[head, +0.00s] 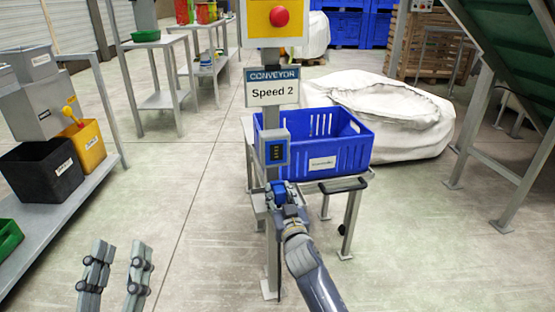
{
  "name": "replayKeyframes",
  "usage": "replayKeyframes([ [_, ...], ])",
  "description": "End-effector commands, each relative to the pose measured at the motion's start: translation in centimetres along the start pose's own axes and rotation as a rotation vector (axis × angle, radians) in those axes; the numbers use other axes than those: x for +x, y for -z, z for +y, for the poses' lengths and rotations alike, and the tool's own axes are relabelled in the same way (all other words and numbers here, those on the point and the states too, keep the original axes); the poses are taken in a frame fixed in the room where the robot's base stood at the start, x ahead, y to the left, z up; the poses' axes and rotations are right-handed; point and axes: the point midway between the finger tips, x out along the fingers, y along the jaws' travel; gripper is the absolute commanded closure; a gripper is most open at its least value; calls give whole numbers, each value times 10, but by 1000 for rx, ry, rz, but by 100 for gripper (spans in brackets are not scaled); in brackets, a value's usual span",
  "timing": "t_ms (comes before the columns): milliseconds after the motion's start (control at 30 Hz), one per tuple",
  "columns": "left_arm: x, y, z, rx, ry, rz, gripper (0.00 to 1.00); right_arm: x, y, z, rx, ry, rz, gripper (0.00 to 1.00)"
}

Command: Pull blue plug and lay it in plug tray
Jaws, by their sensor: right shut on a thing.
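My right gripper (289,212) reaches up from the bottom and is shut on the blue plug (279,187), at the grey post. The plug sits just below a small blue-framed box (275,152) on the post. The fingers partly cover it, and I cannot tell whether it is still seated in a socket. My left gripper (115,276) is at the lower left, open and empty above the floor. No plug tray can be made out for certain.
A blue slotted crate (350,150) with a white label stands on a metal stand right behind the post. The post carries a "Conveyor Speed 2" sign (272,94) and a red button (279,16). A bench with black (42,172) and yellow (86,147) bins is left. Floor between is clear.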

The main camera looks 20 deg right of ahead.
Motion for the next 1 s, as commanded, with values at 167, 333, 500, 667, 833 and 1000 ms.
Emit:
replayKeyframes([
  [167,0,2,0,-1,-1,10,60,0,-1,0,0,0,1,100],
  [333,0,4,1,-1,-1,21,60,0,-1,0,0,0,1,100],
  [500,0,4,1,-1,-1,20,60,0,-1,0,0,0,1,49],
  [667,0,3,1,-1,-1,17,60,0,-1,0,0,0,0,44],
  [833,0,3,0,-1,-1,15,60,0,-2,0,0,0,-1,44],
  [1000,0,3,0,-1,0,16,60,-8,-3,0,0,0,-2,44],
])
